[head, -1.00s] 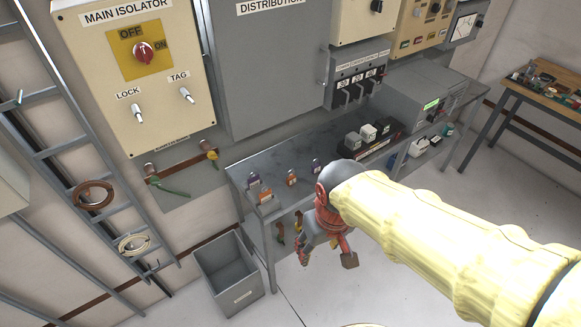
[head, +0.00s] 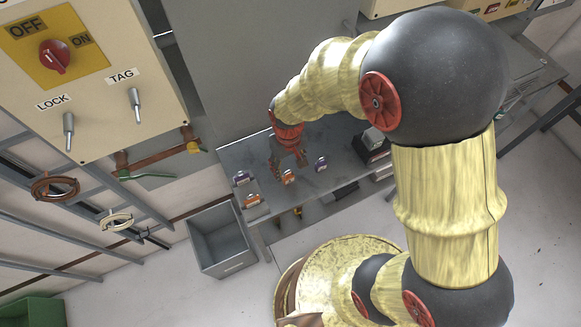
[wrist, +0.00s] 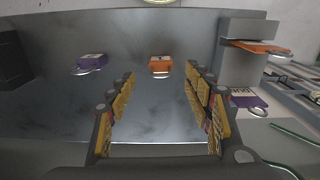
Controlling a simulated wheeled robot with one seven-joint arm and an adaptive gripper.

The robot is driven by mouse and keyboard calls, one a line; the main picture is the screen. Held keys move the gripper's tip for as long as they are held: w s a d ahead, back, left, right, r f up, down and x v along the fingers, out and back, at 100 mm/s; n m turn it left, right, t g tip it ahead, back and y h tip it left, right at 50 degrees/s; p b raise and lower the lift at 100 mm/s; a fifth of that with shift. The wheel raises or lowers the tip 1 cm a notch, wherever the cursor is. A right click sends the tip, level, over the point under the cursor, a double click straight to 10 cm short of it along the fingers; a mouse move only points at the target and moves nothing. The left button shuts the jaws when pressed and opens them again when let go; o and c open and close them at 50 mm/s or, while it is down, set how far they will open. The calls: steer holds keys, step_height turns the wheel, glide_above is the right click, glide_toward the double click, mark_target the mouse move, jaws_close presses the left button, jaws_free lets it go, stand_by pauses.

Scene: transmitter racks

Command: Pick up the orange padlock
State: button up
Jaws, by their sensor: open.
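One orange padlock (head: 288,177) lies on the grey metal bench (head: 330,180); in the wrist view this orange padlock (wrist: 160,65) lies ahead, centred between the fingers. A second orange padlock (head: 253,201) is at the bench's left end; in the wrist view it sits on a raised grey holder (wrist: 245,65) at the right. My gripper (head: 289,165) is above the bench by the first orange padlock, fingers spread and empty. In the wrist view my gripper (wrist: 160,80) has both yellow-padded fingers apart, with the padlock just beyond their tips. Contact is not visible.
A purple padlock (head: 321,163) lies to the right of the middle orange one. Another purple padlock (head: 241,178) is at the left end. A grey bin (head: 222,240) stands on the floor. Dark boxes (head: 370,145) stand farther right on the bench.

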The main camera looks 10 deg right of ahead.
mark_target(288, 176)
steer(key=shift+s+f, duration=0.15)
steer(key=shift+f, duration=0.4)
steer(key=shift+w+f+b, duration=0.2)
steer(key=shift+f+b, duration=0.15)
steer(key=shift+f, duration=0.4)
steer(key=shift+a+f+b, duration=0.1)
steer(key=shift+f+b, duration=0.7)
steer(key=shift+f, duration=1.6)
steer(key=shift+c, duration=0.3)
steer(key=c, duration=1.3)
